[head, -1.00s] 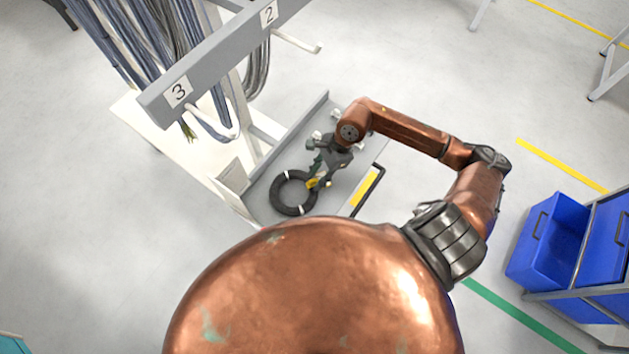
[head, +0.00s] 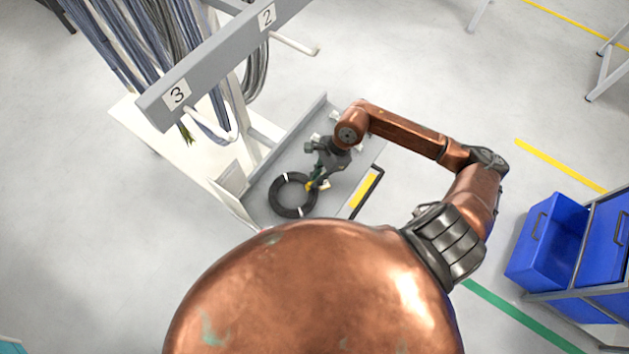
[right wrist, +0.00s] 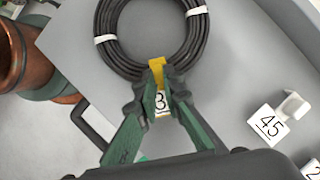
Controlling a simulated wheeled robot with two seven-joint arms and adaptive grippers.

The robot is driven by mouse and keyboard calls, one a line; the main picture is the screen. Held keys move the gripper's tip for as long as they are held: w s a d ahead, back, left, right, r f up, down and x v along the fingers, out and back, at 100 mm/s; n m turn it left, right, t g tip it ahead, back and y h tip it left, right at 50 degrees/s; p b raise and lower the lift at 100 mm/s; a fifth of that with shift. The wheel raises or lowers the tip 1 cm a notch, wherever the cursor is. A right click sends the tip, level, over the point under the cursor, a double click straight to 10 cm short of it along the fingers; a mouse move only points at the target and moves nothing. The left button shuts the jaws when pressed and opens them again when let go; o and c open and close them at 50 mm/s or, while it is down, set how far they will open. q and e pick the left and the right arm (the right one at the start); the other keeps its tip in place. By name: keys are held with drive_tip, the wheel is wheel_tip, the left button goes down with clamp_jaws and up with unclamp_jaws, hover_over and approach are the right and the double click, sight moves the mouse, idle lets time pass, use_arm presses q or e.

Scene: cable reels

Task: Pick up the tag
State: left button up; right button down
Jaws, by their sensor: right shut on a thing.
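The tag (right wrist: 163,103) is a white label marked 3 with a yellow strip, at the near edge of a black cable coil (right wrist: 118,58) in the right wrist view. My right gripper (right wrist: 162,78) has its green fingers closed on the tag from both sides. In the head view the coil (head: 276,202) lies flat on a grey tray (head: 262,208), and my right gripper (head: 316,184) reaches its right edge. The tag's yellow part shows there beside the fingertips. The fingers partly hide the tag. My left gripper is out of view.
A grey rack bar (head: 210,75) with hooks, labels 3 and 2 and hanging cables stands left of the tray. Blue bins (head: 552,240) stand at the right.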

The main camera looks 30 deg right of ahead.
sight(311, 182)
drive_tip(key=shift+r, duration=0.15)
drive_tip(key=shift+r, duration=0.25)
wheel_tip(311, 182, up, 2)
drive_tip(key=shift+r, duration=0.1)
drive_tip(key=s+d+r+p, duration=0.1)
drive_tip(key=s+d+r, duration=0.8)
drive_tip(key=s+r, duration=0.1)
drive_tip(key=shift+s+d, duration=0.15)
drive_tip(key=shift+s, duration=0.1)
drive_tip(key=c, duration=2.6)
unclamp_jaws()
clamp_jaws()
